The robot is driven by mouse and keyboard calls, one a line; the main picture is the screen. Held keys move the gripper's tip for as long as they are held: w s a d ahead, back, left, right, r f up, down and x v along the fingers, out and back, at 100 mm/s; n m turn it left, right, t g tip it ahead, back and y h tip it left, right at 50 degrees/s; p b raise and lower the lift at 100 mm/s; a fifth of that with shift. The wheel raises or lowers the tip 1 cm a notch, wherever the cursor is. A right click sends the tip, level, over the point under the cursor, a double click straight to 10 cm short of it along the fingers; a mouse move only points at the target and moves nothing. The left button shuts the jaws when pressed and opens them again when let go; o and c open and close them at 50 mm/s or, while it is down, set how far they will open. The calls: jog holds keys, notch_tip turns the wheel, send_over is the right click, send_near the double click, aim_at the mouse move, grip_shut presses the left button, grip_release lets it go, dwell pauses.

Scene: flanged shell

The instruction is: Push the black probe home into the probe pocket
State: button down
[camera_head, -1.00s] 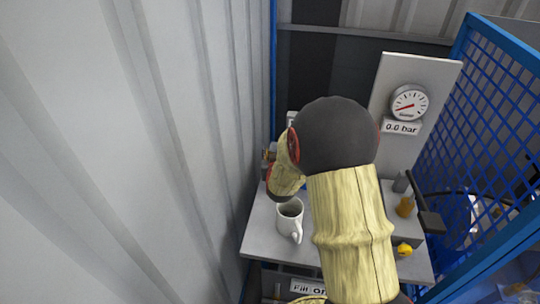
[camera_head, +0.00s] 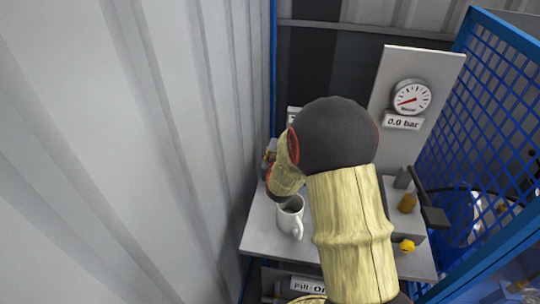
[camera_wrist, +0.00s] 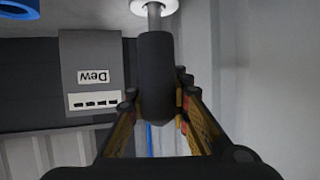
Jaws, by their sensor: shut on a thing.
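In the wrist view, my gripper (camera_wrist: 156,100) is shut on the black probe (camera_wrist: 156,62), a dark cylinder held between its fingers. A thin grey metal shaft (camera_wrist: 154,22) runs from the probe's far end to a white round fitting (camera_wrist: 144,6) at the top edge. The shaft's end is hidden there, and I cannot tell how deep it sits. In the head view, my own arm hides the gripper, the probe and the fitting.
A gauge (camera_head: 411,98) reads 0.0 bar on an upright panel. A yellow knob (camera_head: 407,246) and blue mesh fence (camera_head: 480,110) are right. A "Dew" unit (camera_wrist: 92,78) appears inverted in the wrist view.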

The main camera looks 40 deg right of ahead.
jog(key=shift+f+b, duration=0.95)
jog(key=shift+f, duration=0.15)
jog(key=c, duration=1.6)
grip_release()
jog(key=shift+o, duration=0.2)
notch_tip(320, 180, up, 10)
